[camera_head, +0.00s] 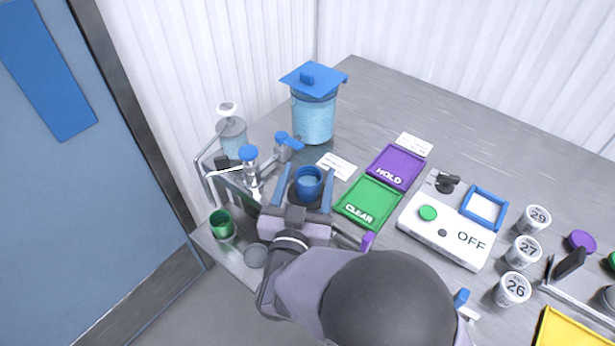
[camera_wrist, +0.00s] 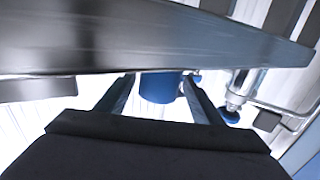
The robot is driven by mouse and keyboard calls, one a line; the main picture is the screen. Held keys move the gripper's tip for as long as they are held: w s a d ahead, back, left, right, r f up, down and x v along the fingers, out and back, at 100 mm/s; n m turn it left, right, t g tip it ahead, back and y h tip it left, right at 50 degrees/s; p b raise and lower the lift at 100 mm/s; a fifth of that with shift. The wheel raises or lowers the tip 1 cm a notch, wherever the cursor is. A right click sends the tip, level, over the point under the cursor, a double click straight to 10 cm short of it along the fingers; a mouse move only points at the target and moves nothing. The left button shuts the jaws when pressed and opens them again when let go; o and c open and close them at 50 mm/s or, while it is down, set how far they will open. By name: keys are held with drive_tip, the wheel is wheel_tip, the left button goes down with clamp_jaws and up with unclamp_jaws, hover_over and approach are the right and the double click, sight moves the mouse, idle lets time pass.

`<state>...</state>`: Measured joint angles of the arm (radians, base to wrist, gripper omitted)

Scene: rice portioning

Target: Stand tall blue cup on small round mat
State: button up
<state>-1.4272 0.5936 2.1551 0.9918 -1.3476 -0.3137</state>
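The blue cup (camera_head: 308,178) stands upright between the two fingers of my gripper (camera_head: 306,180). In the head view a gap shows on each side of it, so the gripper is open around it. A dark round patch (camera_head: 292,194) shows at the cup's base; I cannot tell whether it is a mat. A small grey disc (camera_head: 256,256) lies at the table's near left edge and may be the small round mat. In the wrist view the blue cup (camera_wrist: 160,88) also sits between the spread finger ends (camera_wrist: 158,84).
A green cup (camera_head: 221,224) stands at the left, near a metal-framed dispenser (camera_head: 250,165). A blue-lidded container (camera_head: 313,115) is behind. Green CLEAR (camera_head: 368,203) and purple HOLD (camera_head: 393,168) pads and a white switch box (camera_head: 445,230) lie right.

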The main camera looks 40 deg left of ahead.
drive_tip(key=shift+r, duration=0.15)
drive_tip(key=shift+s, duration=0.2)
drive_tip(key=v, duration=1.1)
drive_tip(key=shift+s+d+b, duration=0.25)
drive_tip(key=shift+s+b, duration=0.05)
drive_tip(key=shift+b, duration=0.15)
